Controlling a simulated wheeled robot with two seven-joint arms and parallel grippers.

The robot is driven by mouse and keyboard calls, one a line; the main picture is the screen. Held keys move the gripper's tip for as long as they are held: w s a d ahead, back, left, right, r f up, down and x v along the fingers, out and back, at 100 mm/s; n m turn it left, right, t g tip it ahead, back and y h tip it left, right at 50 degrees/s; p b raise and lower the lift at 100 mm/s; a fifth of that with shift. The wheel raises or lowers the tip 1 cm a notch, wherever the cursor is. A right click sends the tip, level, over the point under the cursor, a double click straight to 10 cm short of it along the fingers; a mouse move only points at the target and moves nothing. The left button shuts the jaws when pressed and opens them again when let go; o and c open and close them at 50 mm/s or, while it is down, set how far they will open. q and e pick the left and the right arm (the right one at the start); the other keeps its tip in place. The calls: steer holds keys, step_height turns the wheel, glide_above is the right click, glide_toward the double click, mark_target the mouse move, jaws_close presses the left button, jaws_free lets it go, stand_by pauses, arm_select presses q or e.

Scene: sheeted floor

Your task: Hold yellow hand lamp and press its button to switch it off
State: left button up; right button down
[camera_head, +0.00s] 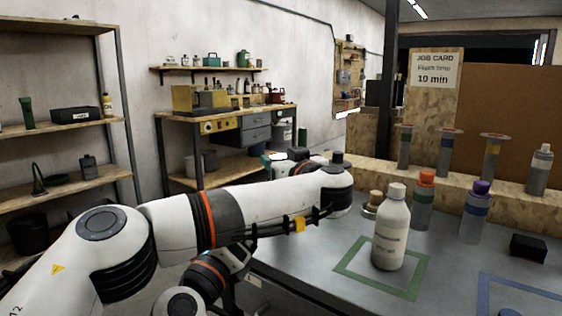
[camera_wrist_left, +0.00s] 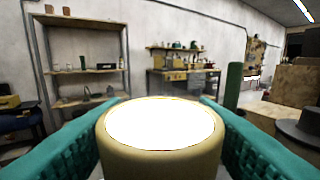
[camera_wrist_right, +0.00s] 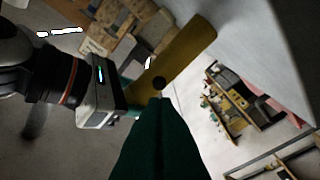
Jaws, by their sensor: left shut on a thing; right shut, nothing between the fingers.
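The yellow hand lamp shows in the left wrist view (camera_wrist_left: 160,162) with its round face glowing bright white. My left gripper (camera_wrist_left: 164,100) is shut around it, one teal finger on each side. In the right wrist view the lamp is a tilted yellow cylinder (camera_wrist_right: 185,52) with a round dark button (camera_wrist_right: 158,82) on its side. My right gripper (camera_wrist_right: 160,100) is shut and empty, its tip just below the button in the picture. I cannot tell whether it touches the lamp. In the head view the left arm largely hides the lamp and gripper.
A grey table (camera_head: 330,270) holds a white bottle (camera_head: 391,230) in a green outline, an orange-capped bottle (camera_head: 423,200), a purple-capped bottle (camera_head: 475,212) and a black box (camera_head: 528,247). Shelving (camera_head: 60,185) and a workbench (camera_head: 230,135) stand by the wall.

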steer(key=shift+w+d+r+m+t+y, duration=0.2)
steer(key=shift+w+d+m+t+y, duration=0.4)
steer(key=shift+w+m+t, duration=0.55)
steer(key=shift+w+d+r+m+t+y, duration=0.25)
steer(key=shift+w+d+m+t+y, duration=0.15)
steer(key=shift+w+m+t+y, duration=0.75)
steer(key=shift+w+d+r+m+t+y, duration=0.2)
steer(key=shift+w+d+m+t+y, duration=0.25)
steer(key=shift+w+t, duration=0.75)
steer(key=shift+w+d+g, duration=0.15)
steer(key=shift+w+g, duration=0.15)
steer(key=shift+w, duration=0.05)
